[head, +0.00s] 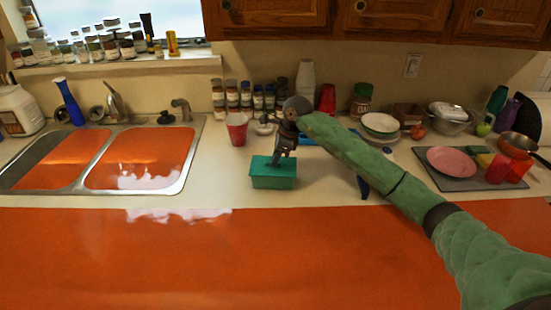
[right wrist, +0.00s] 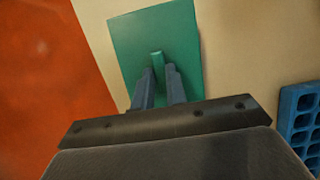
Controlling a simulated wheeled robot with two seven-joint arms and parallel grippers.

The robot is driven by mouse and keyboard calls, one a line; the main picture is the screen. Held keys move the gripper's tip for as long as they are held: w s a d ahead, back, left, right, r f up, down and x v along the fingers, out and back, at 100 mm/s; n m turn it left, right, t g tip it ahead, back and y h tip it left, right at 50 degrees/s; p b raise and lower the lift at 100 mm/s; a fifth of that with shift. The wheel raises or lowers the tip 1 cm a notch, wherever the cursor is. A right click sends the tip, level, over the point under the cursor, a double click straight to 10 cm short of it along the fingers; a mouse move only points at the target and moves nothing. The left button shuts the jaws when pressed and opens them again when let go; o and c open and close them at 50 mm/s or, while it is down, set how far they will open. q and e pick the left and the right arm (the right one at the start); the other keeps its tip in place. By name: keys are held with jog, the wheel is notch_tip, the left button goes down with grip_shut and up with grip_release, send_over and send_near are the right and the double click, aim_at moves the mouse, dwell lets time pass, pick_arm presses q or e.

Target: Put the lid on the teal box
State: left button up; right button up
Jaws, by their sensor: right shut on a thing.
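The teal box (head: 273,183) stands on the counter right of the sink, near the orange front. The flat green lid (head: 260,165) lies at the top of the box, lined up with it in the head view. Whether it touches the rim all round I cannot tell. My right gripper (head: 281,158) points down over the box, shut on the lid's knob. In the right wrist view the lid (right wrist: 133,52) fills the space beyond the fingers (right wrist: 160,85), with the knob (right wrist: 157,62) between them; it hides the box. My left gripper is out of view.
A red cup (head: 237,129) stands behind the box, near rows of spice jars (head: 246,94). A blue crate (right wrist: 300,122) lies to the right, partly behind my arm. The sink (head: 193,150) is left. A grey mat (head: 460,183) with a pink plate is far right.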

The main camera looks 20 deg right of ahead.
dwell(0.3)
jog(key=o, duration=0.8)
jog(key=shift+o, duration=0.2)
jog(key=shift+r, duration=0.15)
jog(key=shift+r+p, duration=0.6)
jog(key=shift+r, duration=3.25)
